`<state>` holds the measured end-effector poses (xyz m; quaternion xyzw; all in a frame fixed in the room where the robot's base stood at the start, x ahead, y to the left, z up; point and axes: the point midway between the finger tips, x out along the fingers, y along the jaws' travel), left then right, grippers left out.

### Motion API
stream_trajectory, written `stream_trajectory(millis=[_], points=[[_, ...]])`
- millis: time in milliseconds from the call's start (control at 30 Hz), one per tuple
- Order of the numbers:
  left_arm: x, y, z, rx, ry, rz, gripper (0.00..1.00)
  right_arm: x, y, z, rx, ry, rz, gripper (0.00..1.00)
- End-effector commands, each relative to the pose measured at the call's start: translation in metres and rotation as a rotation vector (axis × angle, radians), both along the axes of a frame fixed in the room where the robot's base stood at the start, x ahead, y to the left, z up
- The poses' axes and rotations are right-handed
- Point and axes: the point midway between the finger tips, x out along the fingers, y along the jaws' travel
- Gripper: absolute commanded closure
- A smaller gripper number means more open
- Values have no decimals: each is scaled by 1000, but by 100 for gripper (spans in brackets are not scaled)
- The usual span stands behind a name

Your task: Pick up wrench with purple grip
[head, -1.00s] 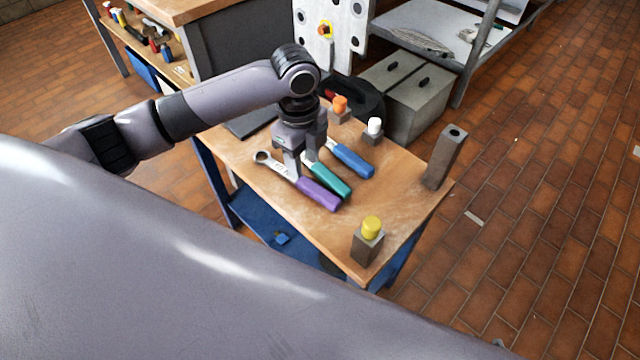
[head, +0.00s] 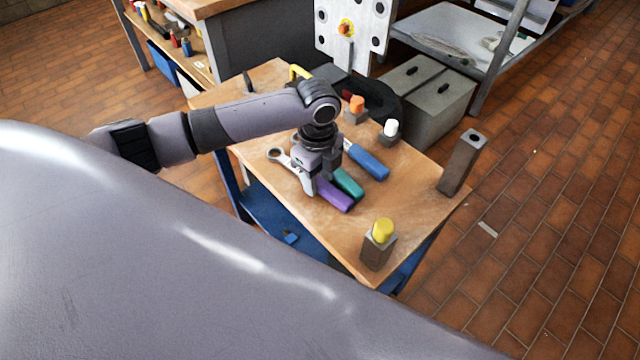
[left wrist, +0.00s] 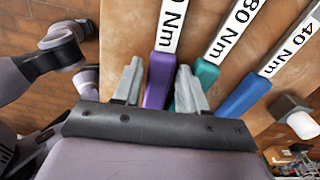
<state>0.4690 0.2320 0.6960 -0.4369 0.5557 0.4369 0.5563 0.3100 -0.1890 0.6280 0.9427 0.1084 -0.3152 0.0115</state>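The wrench with the purple grip (head: 337,197) lies on the wooden table, its ring head toward the back left. In the left wrist view its purple grip (left wrist: 159,75) runs between my fingers, below a white "Nm" label. My left gripper (head: 322,184) is open and low over this wrench, pointing down; its fingers (left wrist: 160,68) stand on either side of the grip, with gaps visible. A green-gripped wrench (head: 349,184) lies close beside it, near the right finger, and a blue-gripped wrench (head: 366,162) lies farther right. My right gripper is not in view.
A yellow-capped block (head: 379,246) stands at the table's near corner and a tall grey post (head: 460,163) at the right edge. Orange-capped (head: 356,109) and white-capped (head: 390,131) blocks stand behind the wrenches. The table between the purple wrench and yellow-capped block is clear.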

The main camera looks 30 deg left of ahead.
Motion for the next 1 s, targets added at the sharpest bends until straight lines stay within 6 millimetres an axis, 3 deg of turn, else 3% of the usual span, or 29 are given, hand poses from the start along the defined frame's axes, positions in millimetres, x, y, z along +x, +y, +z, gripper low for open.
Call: stream_trajectory(millis=[33,100,133,433,567,767,1000], points=[[0,0,0,0,0,0,74,0,0,0,0,0,0,57],[0,0,0,0,0,0,96,0,0,0,0,0,0,57],[0,0,0,0,0,0,100,0,0,0,0,1,0,57],[0,0,2,0,-2,0,100,0,0,0,-2,1,1,57],[1,0,14,-1,-3,1,100,0,-1,3,-4,0,3,57],[2,0,61,-1,-7,0,100,-1,-3,11,-12,-4,6,57],[2,0,131,-2,-7,0,100,-3,-6,15,-21,-5,4,57]])
